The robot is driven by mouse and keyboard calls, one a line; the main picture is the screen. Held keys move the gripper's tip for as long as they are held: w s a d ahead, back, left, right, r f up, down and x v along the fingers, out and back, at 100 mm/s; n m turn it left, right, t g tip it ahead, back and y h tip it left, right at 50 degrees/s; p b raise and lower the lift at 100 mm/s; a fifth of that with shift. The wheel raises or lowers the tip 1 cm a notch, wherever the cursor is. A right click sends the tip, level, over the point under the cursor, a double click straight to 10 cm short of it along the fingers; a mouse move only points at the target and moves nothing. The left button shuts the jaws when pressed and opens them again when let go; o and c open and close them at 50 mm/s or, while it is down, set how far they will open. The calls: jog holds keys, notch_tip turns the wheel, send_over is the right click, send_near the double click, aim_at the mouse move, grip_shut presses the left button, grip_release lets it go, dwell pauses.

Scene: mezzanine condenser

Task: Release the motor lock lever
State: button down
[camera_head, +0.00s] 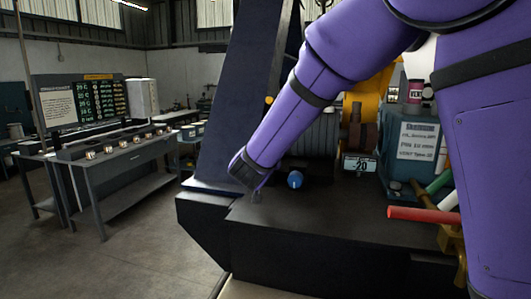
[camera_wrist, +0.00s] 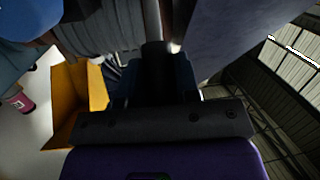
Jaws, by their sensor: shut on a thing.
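My gripper (camera_head: 256,195) reaches down at the left end of the dark machine base (camera_head: 310,230), mostly hidden behind my purple forearm in the head view. In the wrist view, my gripper (camera_wrist: 154,85) is shut on a dark grip with a pale metal rod running up from it. I take this to be the motor lock lever (camera_wrist: 153,50). Its lower part is hidden by the gripper, and its angle cannot be told from the head view. A blue ball knob (camera_head: 295,179) stands just right of my gripper, apart from it.
Red (camera_head: 425,215), green and white handles stick out at the right. A teal box (camera_head: 412,150) with a paper label and a small "-20" sign (camera_head: 359,166) stand behind. A sloping dark blue panel (camera_head: 250,90) rises behind my gripper. Workbenches (camera_head: 115,155) stand left; the floor between is clear.

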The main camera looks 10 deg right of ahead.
jog(key=shift+s+f, duration=0.1)
jog(key=shift+f, duration=0.1)
dwell(0.3)
jog(key=c, duration=0.8)
grip_release()
jog(key=shift+c, duration=0.2)
jog(key=shift+r, duration=0.1)
jog(key=v, duration=1)
jog(key=shift+s+a, duration=0.2)
jog(key=shift+s, duration=0.2)
